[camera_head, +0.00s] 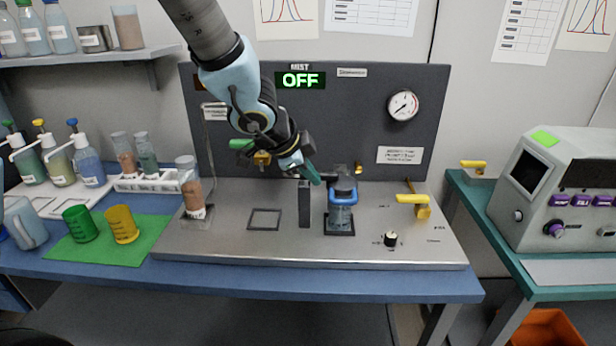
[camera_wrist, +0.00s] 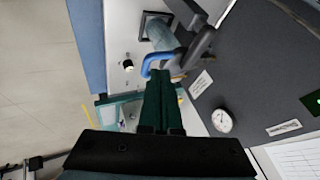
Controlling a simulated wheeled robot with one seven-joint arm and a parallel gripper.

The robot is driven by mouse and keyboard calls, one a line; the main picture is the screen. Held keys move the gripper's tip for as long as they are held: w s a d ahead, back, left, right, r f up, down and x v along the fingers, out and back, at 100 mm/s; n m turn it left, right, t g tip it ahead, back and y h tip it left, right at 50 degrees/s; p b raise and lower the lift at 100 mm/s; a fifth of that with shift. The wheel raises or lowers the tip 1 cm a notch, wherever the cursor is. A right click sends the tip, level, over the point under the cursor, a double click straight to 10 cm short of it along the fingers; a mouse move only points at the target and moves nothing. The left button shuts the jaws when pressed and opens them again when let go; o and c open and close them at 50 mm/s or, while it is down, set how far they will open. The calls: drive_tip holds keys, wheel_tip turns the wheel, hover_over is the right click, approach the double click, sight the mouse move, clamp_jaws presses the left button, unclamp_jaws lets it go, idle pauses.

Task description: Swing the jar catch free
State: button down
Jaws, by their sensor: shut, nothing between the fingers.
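A bluish jar (camera_head: 341,217) stands upright in a dark square frame on the steel deck, with a dark clamp-like head (camera_head: 344,183) over its top. A blue loop-shaped catch (camera_head: 342,192) wraps the jar's upper front. In the wrist view the jar (camera_wrist: 163,33) and the blue catch (camera_wrist: 152,62) lie just beyond my fingertips. My gripper (camera_head: 314,178) has green fingers, shut and empty, close to the left of the jar's head. It also shows in the wrist view (camera_wrist: 166,78). I cannot tell whether the tips touch the catch.
A dark upright block (camera_head: 304,205) stands left of the jar, beside an empty square frame (camera_head: 265,219). A yellow-handled valve (camera_head: 413,199) and black knob (camera_head: 390,239) are on the right. A dark panel with an "OFF" display (camera_head: 300,80) rises behind. The front deck is mostly clear.

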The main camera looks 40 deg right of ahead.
sight(327, 175)
drive_tip(key=w+d+f, duration=0.2)
drive_tip(key=d, duration=0.1)
drive_tip(key=w+d+f, duration=0.1)
drive_tip(key=d+f, duration=0.1)
drive_tip(key=shift+w+d+f+p, duration=0.1)
drive_tip(key=shift+d+p, duration=0.05)
drive_tip(key=shift+p, duration=0.15)
drive_tip(key=shift+w+d+f, duration=0.15)
drive_tip(key=shift+w+d, duration=0.15)
drive_tip(key=shift+f, duration=0.1)
drive_tip(key=n+b, duration=0.1)
drive_tip(key=b, duration=0.1)
drive_tip(key=d+t+b, duration=0.1)
drive_tip(key=b, duration=0.1)
drive_tip(key=shift+w+f+n, duration=0.1)
drive_tip(key=shift+f+n, duration=0.15)
drive_tip(key=shift+n, duration=0.15)
drive_tip(key=n+b, duration=0.1)
drive_tip(key=b, duration=0.1)
drive_tip(key=d+t+b, duration=0.1)
drive_tip(key=shift+w+n+y+b, duration=0.2)
drive_tip(key=shift+n+y+b, duration=0.15)
drive_tip(key=shift+n+y, duration=0.05)
drive_tip(key=shift+w+d+r+n+t+b, duration=0.15)
drive_tip(key=shift+r+n+t+b, duration=0.15)
drive_tip(key=shift+n+b, duration=0.35)
drive_tip(key=shift+r, duration=0.1)
